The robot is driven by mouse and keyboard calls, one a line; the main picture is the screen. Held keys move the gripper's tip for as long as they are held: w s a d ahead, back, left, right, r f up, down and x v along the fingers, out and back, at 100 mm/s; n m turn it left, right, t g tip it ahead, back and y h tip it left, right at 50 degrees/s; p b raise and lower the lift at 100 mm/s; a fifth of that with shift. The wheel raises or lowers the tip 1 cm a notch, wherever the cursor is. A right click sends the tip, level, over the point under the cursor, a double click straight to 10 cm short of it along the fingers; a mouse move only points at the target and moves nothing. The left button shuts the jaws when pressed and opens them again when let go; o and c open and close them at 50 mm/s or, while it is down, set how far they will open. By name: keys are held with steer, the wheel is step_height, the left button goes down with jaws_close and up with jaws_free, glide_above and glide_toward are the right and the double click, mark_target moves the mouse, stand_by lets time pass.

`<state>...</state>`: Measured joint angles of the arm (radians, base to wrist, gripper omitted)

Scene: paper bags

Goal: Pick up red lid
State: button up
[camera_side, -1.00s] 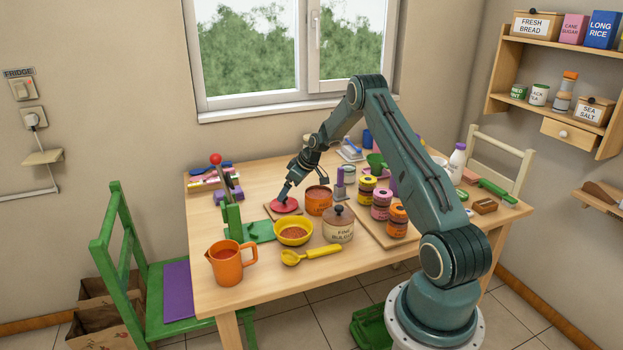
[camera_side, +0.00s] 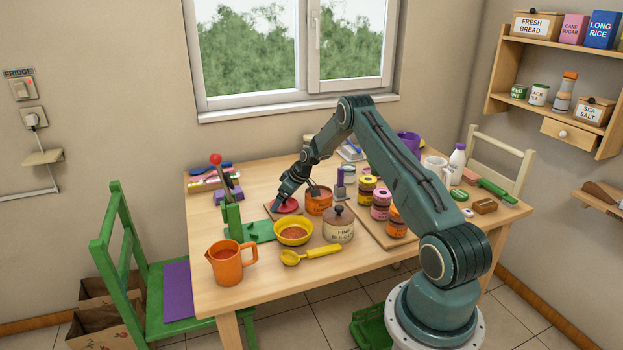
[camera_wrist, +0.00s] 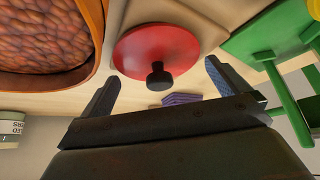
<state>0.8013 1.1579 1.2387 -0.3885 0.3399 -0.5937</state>
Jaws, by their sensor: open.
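The red lid (camera_wrist: 150,50), a round disc with a dark knob (camera_wrist: 160,77), lies on a small wooden board (camera_wrist: 205,12). In the side view the lid (camera_side: 290,207) is partly hidden behind my gripper (camera_side: 283,202). In the wrist view my gripper (camera_wrist: 162,82) is open, with one finger on each side of the knob's line. The fingers look apart from the knob; how far above it they are is hard to tell.
An orange pot (camera_side: 319,201) with brown contents stands close to the right of the lid. A yellow bowl (camera_side: 293,232), a lidded canister (camera_side: 338,226) and a green stand (camera_side: 234,216) are nearby. An orange jug (camera_side: 229,263) stands at the front left.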

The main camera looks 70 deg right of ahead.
stand_by(0.5)
steer(key=c, duration=0.7)
steer(key=shift+c, duration=0.2)
steer(key=shift+r, duration=0.1)
step_height(320, 180, up, 20)
stand_by(0.3)
stand_by(0.5)
steer(key=s+d+f, duration=0.4)
steer(key=s+f, duration=0.3)
steer(key=s, duration=0.4)
steer(key=shift+d+f, duration=0.25)
steer(key=shift+d, duration=0.15)
